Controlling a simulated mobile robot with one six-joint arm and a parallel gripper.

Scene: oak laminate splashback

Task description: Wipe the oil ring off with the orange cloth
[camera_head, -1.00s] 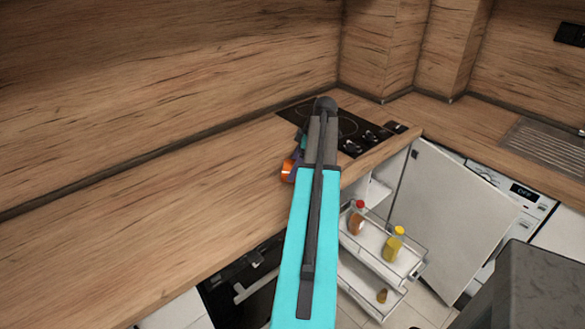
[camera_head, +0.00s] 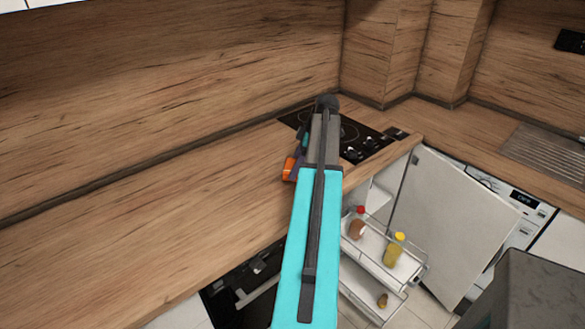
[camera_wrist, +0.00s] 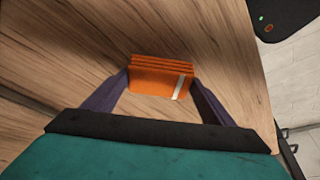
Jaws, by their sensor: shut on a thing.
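The orange cloth (camera_wrist: 158,82) is a folded stack with a pale stripe near one end, in the middle of the wrist view. My gripper (camera_wrist: 160,85) is shut on it, with a dark purple finger at each side. In the head view the cloth (camera_head: 289,168) shows as a small orange patch to the left of my arm, over the wooden worktop. My gripper there is mostly hidden behind the arm. I cannot tell whether the cloth touches the worktop. No oil ring can be made out in either view; my arm covers part of the worktop.
An open pull-out rack (camera_head: 378,247) with bottles and an open white door (camera_head: 445,220) stand below at right. The worktop at left (camera_head: 150,235) looks clear.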

